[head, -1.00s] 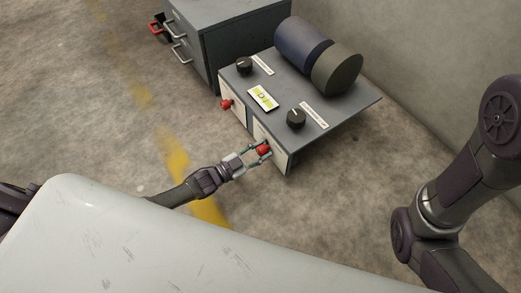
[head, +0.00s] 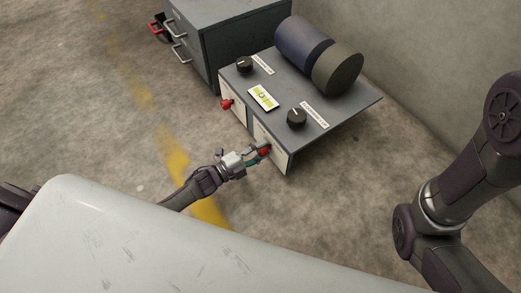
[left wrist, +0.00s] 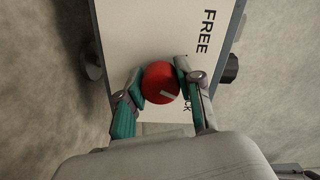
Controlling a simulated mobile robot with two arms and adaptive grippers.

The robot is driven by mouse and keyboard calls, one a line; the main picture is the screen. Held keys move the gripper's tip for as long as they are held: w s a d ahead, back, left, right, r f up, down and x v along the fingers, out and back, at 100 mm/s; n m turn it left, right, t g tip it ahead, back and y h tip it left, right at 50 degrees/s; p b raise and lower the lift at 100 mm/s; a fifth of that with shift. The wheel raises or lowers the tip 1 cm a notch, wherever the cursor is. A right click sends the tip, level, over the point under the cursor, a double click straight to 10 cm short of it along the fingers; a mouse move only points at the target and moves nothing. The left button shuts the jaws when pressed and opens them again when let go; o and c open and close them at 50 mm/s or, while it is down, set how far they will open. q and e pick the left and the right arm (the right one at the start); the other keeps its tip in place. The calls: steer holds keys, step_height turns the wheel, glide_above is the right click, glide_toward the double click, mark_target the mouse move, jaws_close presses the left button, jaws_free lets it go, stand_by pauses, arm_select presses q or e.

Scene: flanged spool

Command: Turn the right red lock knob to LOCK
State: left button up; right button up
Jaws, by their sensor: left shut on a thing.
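The right red lock knob (head: 265,151) sits on the front of the grey bench with the spool. My left gripper (head: 262,154) is shut on it. In the left wrist view the round red knob (left wrist: 158,80) lies between the two fingers of my left gripper (left wrist: 160,86). A short white mark shows on the knob's lower right part. The white plate (left wrist: 145,35) behind it reads FREE at the upper right. A second word, ending in "CK", is partly hidden by the right finger. My right gripper is not in view.
A left red knob (head: 226,104) is on the same front. Two black knobs (head: 244,65) (head: 296,118) and a small display (head: 263,97) are on top, with the spool (head: 318,55) behind. A grey drawer cabinet (head: 220,40) stands at the back. Floor in front is clear.

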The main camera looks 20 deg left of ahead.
arm_select(q)
steer(key=shift+m, duration=1)
steer(key=o, duration=1.2)
steer(key=shift+c, duration=0.2)
steer(key=shift+s, duration=0.1)
steer(key=v, duration=1.2)
